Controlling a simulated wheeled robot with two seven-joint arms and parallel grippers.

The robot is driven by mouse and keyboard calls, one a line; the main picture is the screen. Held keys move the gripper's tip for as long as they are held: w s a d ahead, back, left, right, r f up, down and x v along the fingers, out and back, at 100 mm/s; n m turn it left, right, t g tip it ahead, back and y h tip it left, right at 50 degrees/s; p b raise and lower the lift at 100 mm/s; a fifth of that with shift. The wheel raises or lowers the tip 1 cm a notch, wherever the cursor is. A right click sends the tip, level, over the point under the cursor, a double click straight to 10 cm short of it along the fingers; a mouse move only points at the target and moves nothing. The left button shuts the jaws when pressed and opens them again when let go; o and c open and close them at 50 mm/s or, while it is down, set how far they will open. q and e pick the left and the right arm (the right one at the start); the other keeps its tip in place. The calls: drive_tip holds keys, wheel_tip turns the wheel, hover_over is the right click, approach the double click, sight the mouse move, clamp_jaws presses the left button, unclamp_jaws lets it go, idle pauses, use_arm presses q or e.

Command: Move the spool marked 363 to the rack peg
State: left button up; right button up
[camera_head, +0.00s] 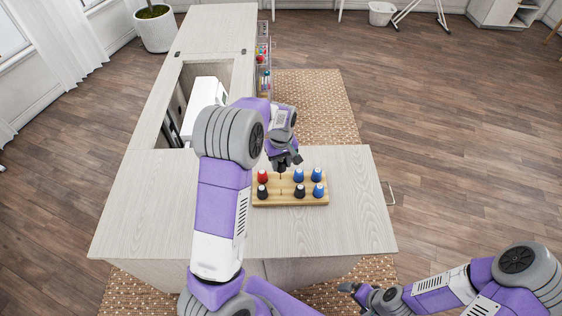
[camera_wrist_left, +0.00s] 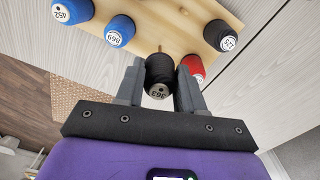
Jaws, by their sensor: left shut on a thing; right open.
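My left gripper (camera_wrist_left: 160,88) is shut on a black spool (camera_wrist_left: 159,72) whose end label reads 363. In the head view the left gripper (camera_head: 285,162) is over the far edge of the wooden rack (camera_head: 290,204), and the held spool is hard to make out there. A bare, thin peg (camera_head: 281,191) stands in the middle of the rack. In the wrist view a peg tip (camera_wrist_left: 159,48) shows just beyond the held spool; I cannot tell whether they touch. My right gripper (camera_head: 352,291) is open and empty, low at the right, away from the table.
The rack holds a red spool (camera_head: 263,175), black spools (camera_head: 262,192) and several blue spools (camera_head: 318,190) close around the bare peg. The tabletop (camera_head: 350,220) is clear right of the rack. A white sewing machine (camera_head: 205,93) sits in the cabinet opening behind.

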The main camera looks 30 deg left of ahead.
use_arm(q)
drive_tip(key=shift+f, duration=0.1)
drive_tip(key=shift+f+b, duration=0.5)
drive_tip(key=shift+f, duration=0.25)
drive_tip(key=shift+f+b, duration=0.9)
drive_tip(key=shift+f, duration=0.55)
drive_tip(key=o, duration=1.1)
drive_tip(key=shift+r, duration=0.15)
wheel_tip(320, 180, up, 7)
drive_tip(key=p, duration=0.2)
drive_tip(key=shift+r, duration=0.2)
